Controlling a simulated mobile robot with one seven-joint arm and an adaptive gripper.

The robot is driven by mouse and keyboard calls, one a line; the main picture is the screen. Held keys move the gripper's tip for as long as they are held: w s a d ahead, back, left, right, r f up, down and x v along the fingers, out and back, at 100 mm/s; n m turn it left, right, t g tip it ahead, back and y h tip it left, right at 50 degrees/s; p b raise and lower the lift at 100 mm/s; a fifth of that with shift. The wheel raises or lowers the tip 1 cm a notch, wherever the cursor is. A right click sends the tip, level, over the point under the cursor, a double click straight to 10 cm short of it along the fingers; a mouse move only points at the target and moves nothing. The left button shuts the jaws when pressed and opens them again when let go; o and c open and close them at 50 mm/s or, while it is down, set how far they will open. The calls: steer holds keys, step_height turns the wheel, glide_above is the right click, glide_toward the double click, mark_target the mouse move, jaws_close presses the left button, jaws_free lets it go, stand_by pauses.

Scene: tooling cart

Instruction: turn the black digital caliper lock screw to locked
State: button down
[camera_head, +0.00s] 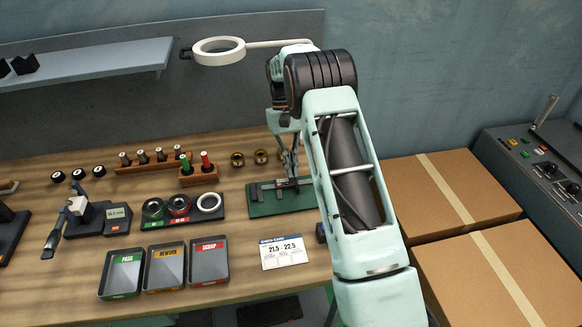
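The digital caliper (268,186) lies on a dark green board (272,208) on the wooden bench, left of my arm. My gripper (291,176) points down over the right part of the caliper, with its fingertips at or just above it. The fingers are small and partly overlap in this view, so I cannot tell whether they are open, shut or touching the caliper. The lock screw is too small to make out, and its setting does not show. My arm hides part of the board's right side.
A ring magnifier (219,50) hangs above the bench. A wooden rack with red and green gauges (197,172) and a ring tray (183,222) stand left of the caliper. Three sorting trays (165,268) and a white card (283,252) lie in front. Cardboard boxes (400,190) stand right.

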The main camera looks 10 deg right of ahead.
steer(key=shift+m, duration=0.4)
steer(key=c, duration=2.2)
jaws_free()
steer(key=v, duration=1.2)
steer(key=shift+d, duration=0.2)
steer(key=shift+s+r, duration=0.1)
